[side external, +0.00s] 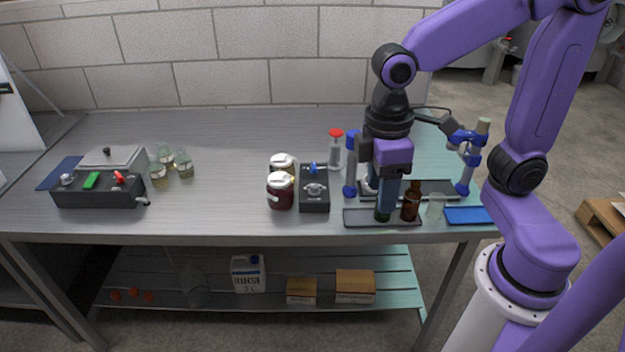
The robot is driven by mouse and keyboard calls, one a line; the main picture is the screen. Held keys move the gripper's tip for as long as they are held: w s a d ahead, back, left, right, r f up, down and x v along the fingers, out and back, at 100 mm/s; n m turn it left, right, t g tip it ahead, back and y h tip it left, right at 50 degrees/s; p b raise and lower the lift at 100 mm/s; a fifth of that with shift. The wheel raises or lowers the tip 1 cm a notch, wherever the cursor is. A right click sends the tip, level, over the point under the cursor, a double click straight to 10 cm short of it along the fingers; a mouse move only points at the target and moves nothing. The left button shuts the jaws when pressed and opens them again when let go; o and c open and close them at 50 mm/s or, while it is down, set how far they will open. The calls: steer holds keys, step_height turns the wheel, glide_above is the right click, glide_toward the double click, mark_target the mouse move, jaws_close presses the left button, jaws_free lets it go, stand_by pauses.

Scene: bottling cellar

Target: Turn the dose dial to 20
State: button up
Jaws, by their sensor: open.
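A dark control box (314,203) stands mid-table, with a grey round dial (314,189) and a blue part (313,168) behind it. This may be the dose dial; its scale and pointer setting are too small to read. My gripper (384,206) points down to the right of this box, apart from the dial. It is open, over the dark tray (357,217) by a dark green bottle bottom (383,216). My gripper hides most of that bottle, and I cannot tell whether they touch.
Two jars (280,190) with white lids stand close left of the control box. A red-topped bottle (336,150) stands behind it. A brown bottle (411,202) and blue-clamped stand (464,165) are near my gripper. Another box (98,194) and flasks (184,165) are left; table between is clear.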

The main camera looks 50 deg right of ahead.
steer(key=w+r+m+g, duration=0.15)
steer(key=w+m, duration=0.35)
steer(key=w, duration=1.7)
steer(key=m+g, duration=0.3)
steer(key=m, duration=0.2)
glide_above(314, 185)
steer(key=w, duration=0.7)
step_height(314, 185, down, 6)
steer(key=shift+t, duration=0.25)
steer(key=x, duration=1.6)
steer(key=shift+s+a+f, duration=0.15)
steer(key=shift+a+f, duration=0.05)
steer(key=shift+f, duration=0.1)
jaws_close()
